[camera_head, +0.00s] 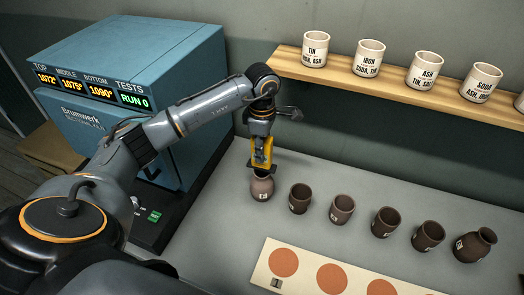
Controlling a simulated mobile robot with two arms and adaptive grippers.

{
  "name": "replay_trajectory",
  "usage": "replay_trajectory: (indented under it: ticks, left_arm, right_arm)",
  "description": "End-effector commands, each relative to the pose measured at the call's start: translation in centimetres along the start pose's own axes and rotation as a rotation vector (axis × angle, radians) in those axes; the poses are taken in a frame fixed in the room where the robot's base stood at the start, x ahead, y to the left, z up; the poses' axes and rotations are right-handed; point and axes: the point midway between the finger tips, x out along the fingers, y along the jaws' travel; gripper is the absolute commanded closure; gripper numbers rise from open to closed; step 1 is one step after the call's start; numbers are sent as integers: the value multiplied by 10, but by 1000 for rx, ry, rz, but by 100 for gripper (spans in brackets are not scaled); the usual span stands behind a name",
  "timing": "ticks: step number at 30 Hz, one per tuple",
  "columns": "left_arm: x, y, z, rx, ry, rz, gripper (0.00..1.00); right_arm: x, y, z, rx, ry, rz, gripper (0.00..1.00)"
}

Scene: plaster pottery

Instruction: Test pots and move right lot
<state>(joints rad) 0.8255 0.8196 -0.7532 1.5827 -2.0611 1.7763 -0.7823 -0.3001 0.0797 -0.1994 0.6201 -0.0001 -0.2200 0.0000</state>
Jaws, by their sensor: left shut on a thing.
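A row of dark brown pots with small white labels stands on the grey table. My left gripper (262,160) is above the leftmost pot (262,189), shut on its rim or neck, which the fingers partly hide. To its right stand several more pots, among them a small cup (300,198), another cup (343,209) and a round-bellied pot (475,246) at the right end. A blue kiln (150,75) at the left shows three temperatures, 1072°, 1075° and 1090°, and TESTS "RUN 0". My right gripper is not in view.
A wooden shelf (395,88) at the back holds white cups labelled TIN, IRON, ASH and SODA. A cream board (310,262) with orange discs lies in front of the pots, with a "1" tag by the first disc. Bare table lies behind the row.

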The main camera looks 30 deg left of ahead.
Motion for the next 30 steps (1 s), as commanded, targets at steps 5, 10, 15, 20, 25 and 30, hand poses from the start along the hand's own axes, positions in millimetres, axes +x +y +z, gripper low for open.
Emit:
replay_trajectory:
  ticks: [5, 10, 15, 20, 25, 30]
  left_arm:
    - [-18, 0, 0, 1, -1, 2, 96]
    - [-32, 1, 0, 1, -1, 3, 96]
    - [-45, 0, 0, 2, -1, 1, 96]
    - [-48, 0, 0, 1, 0, 1, 96]
    - [-47, 0, 0, 1, -1, 1, 96]
    - [-47, 0, 0, 1, -1, 1, 96]
  right_arm:
    - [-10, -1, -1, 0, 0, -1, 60]
    - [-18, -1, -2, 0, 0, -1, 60]
    - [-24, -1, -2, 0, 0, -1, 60]
    - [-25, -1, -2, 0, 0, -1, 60]
    - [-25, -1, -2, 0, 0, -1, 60]
    - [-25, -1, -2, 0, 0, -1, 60]
